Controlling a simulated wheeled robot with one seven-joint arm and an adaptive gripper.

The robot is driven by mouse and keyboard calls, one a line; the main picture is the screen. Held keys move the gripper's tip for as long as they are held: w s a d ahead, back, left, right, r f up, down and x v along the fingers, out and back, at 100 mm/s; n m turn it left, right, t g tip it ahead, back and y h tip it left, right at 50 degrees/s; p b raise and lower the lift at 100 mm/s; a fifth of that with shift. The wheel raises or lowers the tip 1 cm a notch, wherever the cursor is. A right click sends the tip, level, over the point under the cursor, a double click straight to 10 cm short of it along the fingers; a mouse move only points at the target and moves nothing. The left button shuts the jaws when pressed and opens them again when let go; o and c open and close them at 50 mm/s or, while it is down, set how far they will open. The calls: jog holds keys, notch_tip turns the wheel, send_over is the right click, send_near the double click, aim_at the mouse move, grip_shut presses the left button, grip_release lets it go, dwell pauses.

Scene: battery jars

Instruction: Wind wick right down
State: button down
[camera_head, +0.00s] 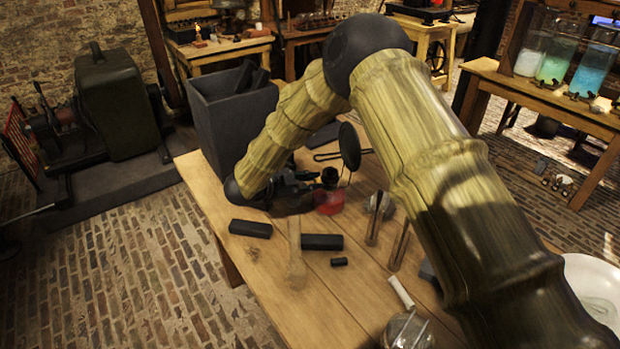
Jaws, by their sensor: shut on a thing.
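A small oil lamp with a red glass font (328,202) stands on the wooden table, with a dark burner (330,177) on top. A round dark disc on a thin stem (350,146) rises just right of it. My arm reaches over the table from the right and bends down to my gripper (312,183), which is dark and at the lamp's left side, at burner height. It is shut on a part of the lamp there; the wick knob and the wick are too small and dark to make out.
Upright tubes (399,245) stand right of the lamp. A big dark bin (230,115) stands behind left.

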jog(key=shift+r+n+g+p, duration=0.1)
jog(key=shift+n+g+p, duration=0.6)
jog(key=shift+n, duration=0.2)
jog(key=shift+w, duration=0.1)
jog(key=c, duration=1.6)
grip_release()
jog(key=v, duration=1.2)
jog(key=shift+a, duration=0.1)
